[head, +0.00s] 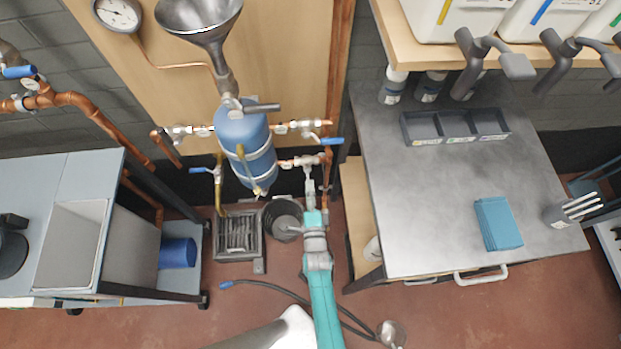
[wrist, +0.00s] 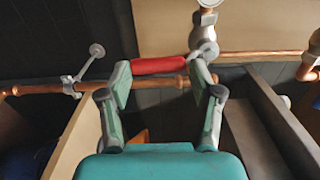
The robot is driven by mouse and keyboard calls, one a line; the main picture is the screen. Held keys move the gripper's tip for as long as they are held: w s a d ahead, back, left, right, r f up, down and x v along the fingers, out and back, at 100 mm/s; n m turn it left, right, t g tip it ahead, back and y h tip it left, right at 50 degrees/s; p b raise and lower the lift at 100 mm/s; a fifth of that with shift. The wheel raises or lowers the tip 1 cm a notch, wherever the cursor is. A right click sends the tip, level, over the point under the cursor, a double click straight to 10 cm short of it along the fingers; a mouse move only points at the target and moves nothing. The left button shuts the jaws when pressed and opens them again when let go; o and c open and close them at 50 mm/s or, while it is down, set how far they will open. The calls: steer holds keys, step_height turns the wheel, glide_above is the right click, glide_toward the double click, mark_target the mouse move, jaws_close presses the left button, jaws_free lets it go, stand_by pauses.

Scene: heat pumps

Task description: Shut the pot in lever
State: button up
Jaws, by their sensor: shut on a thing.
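The blue pot (head: 243,150) hangs on the wooden board, with valves on copper pipe at both sides. My gripper (head: 311,190) is low and to the right of the pot, just below a metal valve fitting (head: 309,162). In the wrist view, my gripper (wrist: 160,72) is shut on a red lever (wrist: 158,65). The lever lies crosswise between the fingertips. Its right end meets a metal valve body (wrist: 204,40). In the head view the red lever is hidden by my gripper. I cannot read any label on it.
A blue-handled valve (head: 333,141) sits just above right of my gripper. A dark bucket (head: 284,218) and a floor grate (head: 238,236) are below the pot. A metal table (head: 430,190) stands to the right, a grey cart (head: 75,200) to the left.

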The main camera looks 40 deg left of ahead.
steer(key=shift+w, duration=0.2)
steer(key=o, duration=1.6)
steer(key=shift+a+f, duration=0.1)
steer(key=shift+a, duration=0.05)
steer(key=shift+c, duration=0.2)
steer(key=v, duration=1.2)
